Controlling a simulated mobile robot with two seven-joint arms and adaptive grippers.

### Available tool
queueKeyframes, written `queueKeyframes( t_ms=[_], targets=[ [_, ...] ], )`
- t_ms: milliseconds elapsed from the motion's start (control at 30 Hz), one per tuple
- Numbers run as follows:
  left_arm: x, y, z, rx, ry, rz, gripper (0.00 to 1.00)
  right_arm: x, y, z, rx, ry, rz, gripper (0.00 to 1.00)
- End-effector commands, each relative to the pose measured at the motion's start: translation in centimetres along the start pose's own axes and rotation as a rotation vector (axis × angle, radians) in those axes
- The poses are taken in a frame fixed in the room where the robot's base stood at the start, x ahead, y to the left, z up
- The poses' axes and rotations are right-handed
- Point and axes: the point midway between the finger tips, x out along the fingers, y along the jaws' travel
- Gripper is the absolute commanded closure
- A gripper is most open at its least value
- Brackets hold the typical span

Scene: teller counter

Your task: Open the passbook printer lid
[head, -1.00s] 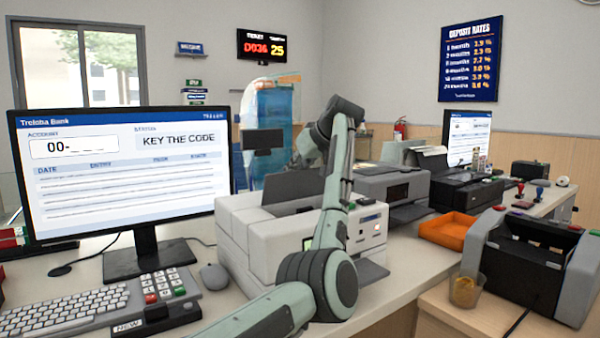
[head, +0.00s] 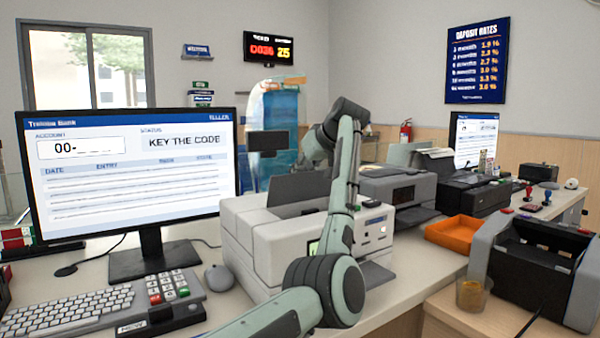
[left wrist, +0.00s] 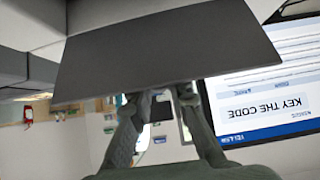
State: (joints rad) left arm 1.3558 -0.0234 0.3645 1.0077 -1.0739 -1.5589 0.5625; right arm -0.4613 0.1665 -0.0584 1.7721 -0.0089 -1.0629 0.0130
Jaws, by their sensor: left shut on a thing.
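The passbook printer (head: 260,240) is a pale grey box on the counter, right of the monitor. Its dark flat lid (head: 297,188) stands raised and tilted over the top of the box. My left arm reaches across the printer's front and bends down behind the lid. The left gripper is mostly hidden there in the head view. In the left wrist view the lid (left wrist: 165,50) is a broad dark panel, and my left gripper (left wrist: 163,93) is shut on its edge. My right gripper is in neither view.
A monitor (head: 130,180), keyboard (head: 70,312), keypad (head: 168,290) and mouse (head: 219,278) lie to the left. Another grey printer (head: 400,190), an orange tray (head: 452,232), a dark-fronted machine (head: 530,265) and a cup (head: 471,293) stand to the right.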

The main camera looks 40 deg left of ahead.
Motion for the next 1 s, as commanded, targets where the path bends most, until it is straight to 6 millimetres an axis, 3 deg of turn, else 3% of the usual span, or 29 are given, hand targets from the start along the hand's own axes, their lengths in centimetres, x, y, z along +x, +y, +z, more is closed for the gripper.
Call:
queueKeyframes(
  t_ms=[333,367,433,767,1000],
  targets=[
    [0.4,-0.2,0.1,0.0,-0.002,-0.006,1.0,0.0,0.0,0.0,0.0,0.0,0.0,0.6],
    [0.4,-0.2,0.1,0.0,-0.002,-0.006,0.83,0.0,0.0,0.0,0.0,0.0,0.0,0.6],
    [0.3,-0.2,0.1,0.0,-0.002,-0.006,0.74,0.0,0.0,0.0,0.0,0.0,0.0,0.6],
    [-0.1,-0.1,0.0,0.0,0.0,-0.002,0.74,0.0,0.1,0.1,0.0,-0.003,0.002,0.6],
    [-3.5,0.0,0.0,-0.002,0.002,0.001,0.74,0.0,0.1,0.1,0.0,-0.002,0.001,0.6]
  ],
)
